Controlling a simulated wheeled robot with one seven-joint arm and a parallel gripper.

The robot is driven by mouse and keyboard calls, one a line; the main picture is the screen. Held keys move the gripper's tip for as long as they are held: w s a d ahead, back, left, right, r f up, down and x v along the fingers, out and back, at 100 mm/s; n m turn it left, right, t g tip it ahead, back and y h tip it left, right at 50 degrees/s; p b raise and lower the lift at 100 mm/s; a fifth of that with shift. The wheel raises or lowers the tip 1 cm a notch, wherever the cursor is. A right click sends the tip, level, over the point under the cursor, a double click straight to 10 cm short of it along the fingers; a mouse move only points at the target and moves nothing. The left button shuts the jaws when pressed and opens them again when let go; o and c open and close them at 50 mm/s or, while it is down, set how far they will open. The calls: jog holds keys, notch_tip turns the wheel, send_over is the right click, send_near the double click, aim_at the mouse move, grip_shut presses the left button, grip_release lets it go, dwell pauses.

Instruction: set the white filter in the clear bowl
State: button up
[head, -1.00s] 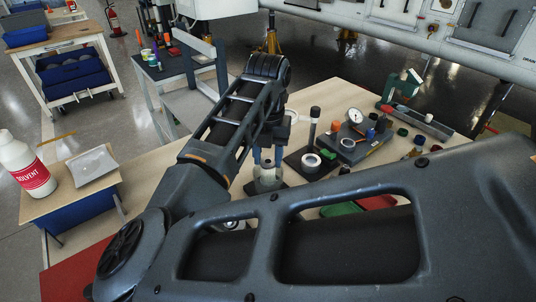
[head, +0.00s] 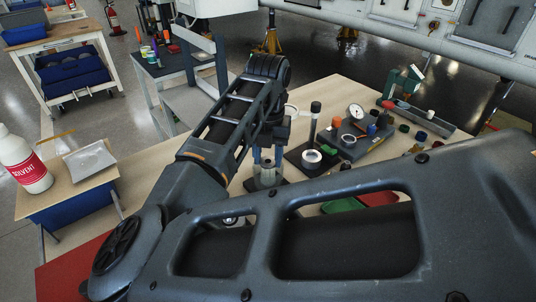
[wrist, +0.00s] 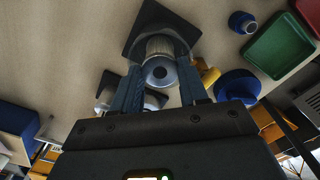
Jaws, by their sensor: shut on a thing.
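The white filter (wrist: 160,47), a pleated cylinder with a grey ringed end, is between my gripper's two blue fingers (wrist: 160,75) in the wrist view. My gripper is shut on it. The clear bowl (head: 267,180) stands on a dark square base on the bench in the head view, right below my fingers (head: 267,157). In the wrist view the bowl's curved rim shows around the filter, over the dark base (wrist: 140,22). The filter is lined up with the bowl; I cannot tell how deep it sits. My arm and fingers hide much of it in the head view.
A dark block with a white ring (head: 312,157) and a dark post stands close right of the bowl. A gauge plate (head: 358,138) lies beyond it. Green (wrist: 279,46) and red trays lie nearby. A solvent bottle (head: 22,160) stands on a side table at left.

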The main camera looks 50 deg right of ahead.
jog(key=shift+f, duration=0.25)
jog(key=o, duration=1.1)
jog(key=shift+r+p, duration=1.75)
jog(key=shift+r, duration=1.8)
